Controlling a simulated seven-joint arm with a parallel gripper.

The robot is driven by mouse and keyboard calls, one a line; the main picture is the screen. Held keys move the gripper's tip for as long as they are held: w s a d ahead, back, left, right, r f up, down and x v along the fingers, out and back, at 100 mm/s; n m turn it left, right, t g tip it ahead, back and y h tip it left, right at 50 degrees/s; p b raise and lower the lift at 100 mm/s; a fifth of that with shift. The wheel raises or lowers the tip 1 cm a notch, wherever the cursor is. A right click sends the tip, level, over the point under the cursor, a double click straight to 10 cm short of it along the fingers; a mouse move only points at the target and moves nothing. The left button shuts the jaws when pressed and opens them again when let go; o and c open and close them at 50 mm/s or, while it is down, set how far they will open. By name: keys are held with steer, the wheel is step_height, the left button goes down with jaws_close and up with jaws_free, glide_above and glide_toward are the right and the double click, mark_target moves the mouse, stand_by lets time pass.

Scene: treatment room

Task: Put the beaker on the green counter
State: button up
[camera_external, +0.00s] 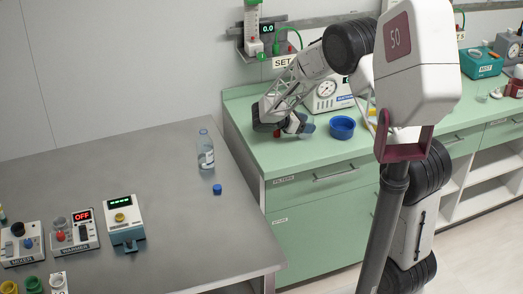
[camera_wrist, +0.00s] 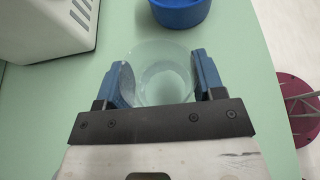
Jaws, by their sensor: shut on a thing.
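The clear glass beaker (camera_wrist: 163,88) sits between the blue fingers of my gripper (camera_wrist: 162,75) in the wrist view, and the gripper is shut on it. In the external view my gripper (camera_external: 287,127) is low over the left part of the green counter (camera_external: 268,158). The beaker cannot be made out there. The green counter also fills much of the wrist view (camera_wrist: 35,115), beneath the beaker. I cannot tell whether the beaker's base touches the counter.
A blue bowl (camera_external: 342,127) stands just right of my gripper on the counter. A white device with a dial (camera_external: 327,95) stands behind. A grey table (camera_external: 120,165) at left holds a bottle (camera_external: 206,150), a blue cap (camera_external: 217,188) and several small devices. The counter's front-left surface is clear.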

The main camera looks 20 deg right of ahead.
steer(key=o, duration=1)
steer(key=shift+f, duration=0.1)
steer(key=v, duration=1.2)
stand_by(0.5)
